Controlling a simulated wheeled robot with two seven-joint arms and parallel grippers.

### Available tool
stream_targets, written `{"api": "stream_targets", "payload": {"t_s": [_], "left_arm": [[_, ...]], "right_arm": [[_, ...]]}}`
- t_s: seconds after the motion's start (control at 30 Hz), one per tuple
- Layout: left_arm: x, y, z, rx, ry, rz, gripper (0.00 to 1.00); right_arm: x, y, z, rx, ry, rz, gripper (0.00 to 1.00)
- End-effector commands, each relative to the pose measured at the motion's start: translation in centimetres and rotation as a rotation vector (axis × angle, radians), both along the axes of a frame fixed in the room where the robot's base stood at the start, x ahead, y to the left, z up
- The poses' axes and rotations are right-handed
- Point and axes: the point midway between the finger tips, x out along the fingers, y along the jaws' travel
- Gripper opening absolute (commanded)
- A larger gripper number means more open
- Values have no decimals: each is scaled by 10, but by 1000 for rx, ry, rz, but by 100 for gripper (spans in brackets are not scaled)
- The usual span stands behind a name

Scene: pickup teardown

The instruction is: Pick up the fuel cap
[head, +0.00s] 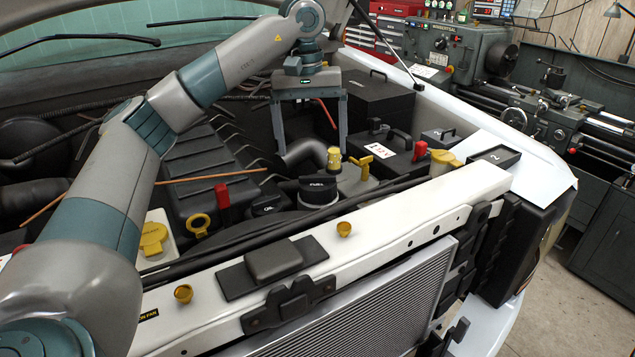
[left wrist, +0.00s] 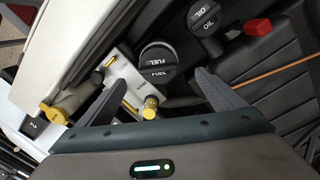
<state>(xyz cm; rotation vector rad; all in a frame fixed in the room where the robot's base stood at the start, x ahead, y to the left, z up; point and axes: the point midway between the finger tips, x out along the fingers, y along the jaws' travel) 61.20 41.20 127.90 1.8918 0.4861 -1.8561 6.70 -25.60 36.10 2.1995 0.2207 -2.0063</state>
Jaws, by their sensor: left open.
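The fuel cap (head: 318,190) is a round black cap with white lettering, seated in the engine bay behind the white front crossbar. In the left wrist view the fuel cap (left wrist: 158,68) reads FUEL and lies just beyond the fingertips, between their lines. My left gripper (head: 311,150) is open and empty, pointing down above and slightly behind the cap in the head view. Its two dark fingers also show in the left wrist view (left wrist: 161,80), apart from the cap. My right gripper is not in view.
A black oil cap (head: 268,204) sits left of the fuel cap. A yellow-topped fitting (head: 334,158) and a yellow T-handle (head: 361,164) stand close behind and right. A black battery (head: 385,150) and a small black tray (head: 494,156) lie farther right.

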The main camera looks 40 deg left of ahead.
Motion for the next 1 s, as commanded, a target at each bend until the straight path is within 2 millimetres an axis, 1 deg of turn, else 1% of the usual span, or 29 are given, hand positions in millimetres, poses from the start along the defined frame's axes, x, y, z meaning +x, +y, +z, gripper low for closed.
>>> {"api": "stream_targets", "payload": {"t_s": [0.1,0.2,0.33,0.5,0.77,0.87,1.0], "left_arm": [[0,-1,-18,1,3,0,89],[1,-1,-33,0,1,1,89],[2,-3,-46,-1,1,0,89],[2,-3,-51,1,-1,0,89],[2,-3,-51,0,0,0,89],[3,-3,-53,0,0,0,89],[5,-5,-61,-1,1,0,89]], "right_arm": [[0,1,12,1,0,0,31],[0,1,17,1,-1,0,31],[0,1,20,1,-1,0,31],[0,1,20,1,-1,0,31],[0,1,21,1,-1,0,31],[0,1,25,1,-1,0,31],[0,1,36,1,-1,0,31]]}}
